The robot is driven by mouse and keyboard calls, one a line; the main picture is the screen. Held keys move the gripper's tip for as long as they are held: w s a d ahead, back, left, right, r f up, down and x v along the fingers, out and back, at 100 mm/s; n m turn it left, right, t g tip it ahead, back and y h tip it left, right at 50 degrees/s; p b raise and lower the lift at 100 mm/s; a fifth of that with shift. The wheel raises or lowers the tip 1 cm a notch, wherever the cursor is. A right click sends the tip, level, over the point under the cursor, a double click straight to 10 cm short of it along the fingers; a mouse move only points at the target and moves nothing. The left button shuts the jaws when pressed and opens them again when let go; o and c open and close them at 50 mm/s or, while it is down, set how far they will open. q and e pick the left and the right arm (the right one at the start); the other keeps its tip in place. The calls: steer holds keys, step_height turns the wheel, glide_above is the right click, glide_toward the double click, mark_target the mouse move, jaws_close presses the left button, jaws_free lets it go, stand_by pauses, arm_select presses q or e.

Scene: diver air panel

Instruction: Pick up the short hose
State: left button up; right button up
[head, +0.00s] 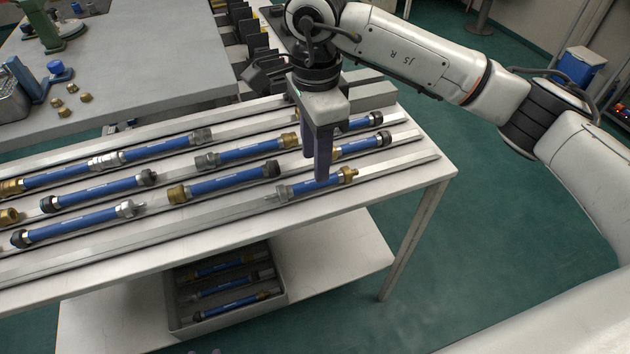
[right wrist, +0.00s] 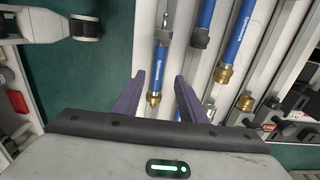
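Several blue hoses with metal end fittings lie in rows on the slotted light-grey bench. A short blue hose (head: 315,186) lies at the front right, with a grey fitting on its left end and a brass one on its right. My right gripper (head: 318,155) points down over this hose, and its fingers hide part of it. In the right wrist view the open fingers (right wrist: 158,98) stand on either side of the hose (right wrist: 158,70), near its brass end, with gaps. I cannot tell how far above the hose the fingertips are. My left gripper is not in view.
Other blue hoses (head: 228,184) lie close by on the rails (head: 220,218). A grey bin (head: 180,322) with hoses stands on the lower shelf (head: 335,270). A grey table (head: 150,60) with brass fittings is at the back left. Green floor is free at the right.

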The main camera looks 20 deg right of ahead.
mark_target(313, 185)
steer(key=f, duration=0.5)
steer(key=shift+s, duration=0.2)
steer(key=shift+a+r, duration=0.1)
jaws_close()
